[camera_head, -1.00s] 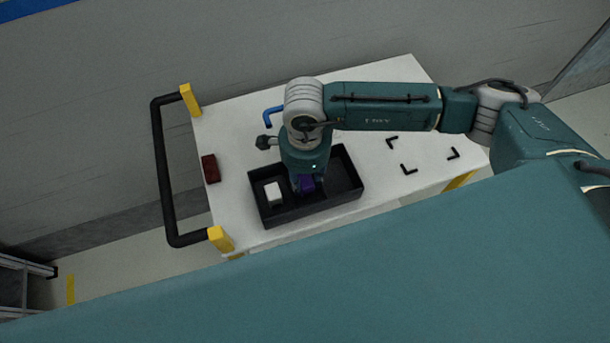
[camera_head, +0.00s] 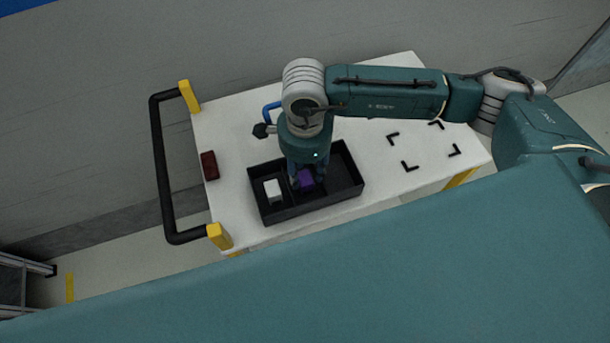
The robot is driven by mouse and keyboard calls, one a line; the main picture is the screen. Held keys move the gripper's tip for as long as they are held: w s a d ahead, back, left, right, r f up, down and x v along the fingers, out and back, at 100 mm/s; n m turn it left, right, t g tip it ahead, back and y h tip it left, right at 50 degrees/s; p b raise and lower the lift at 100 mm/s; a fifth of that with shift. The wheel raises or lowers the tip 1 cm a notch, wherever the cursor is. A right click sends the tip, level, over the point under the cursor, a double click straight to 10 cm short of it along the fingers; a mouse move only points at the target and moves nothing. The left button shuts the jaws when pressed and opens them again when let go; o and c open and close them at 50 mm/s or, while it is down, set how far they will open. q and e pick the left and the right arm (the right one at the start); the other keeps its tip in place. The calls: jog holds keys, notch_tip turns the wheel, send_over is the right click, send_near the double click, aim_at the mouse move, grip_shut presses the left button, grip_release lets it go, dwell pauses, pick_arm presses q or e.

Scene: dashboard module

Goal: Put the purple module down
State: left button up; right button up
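The purple module (camera_head: 306,181) shows at the black tray (camera_head: 289,215), just right of the divider beside the white block. My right gripper (camera_head: 307,176) comes down from above, with its fingertips around or right beside the module. The fingers are small and dark here, so I cannot tell whether they grip the module or stand apart from it. I also cannot tell whether the module rests on the tray floor. My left gripper is not in view.
A white block (camera_head: 273,190) lies in the tray's left compartment. The tray's right part looks empty. A dark red block (camera_head: 209,165) lies on the white table (camera_head: 232,200) at left. Black corner marks (camera_head: 410,167) frame bare table at right. A blue bent piece (camera_head: 268,112) lies behind.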

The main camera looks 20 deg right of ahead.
aim_at(305, 178)
notch_tip(305, 178, up, 9)
jog(key=b, duration=0.2)
jog(key=shift+r+b, duration=0.2)
jog(key=shift+b, duration=0.2)
jog(key=shift+s+f, duration=0.1)
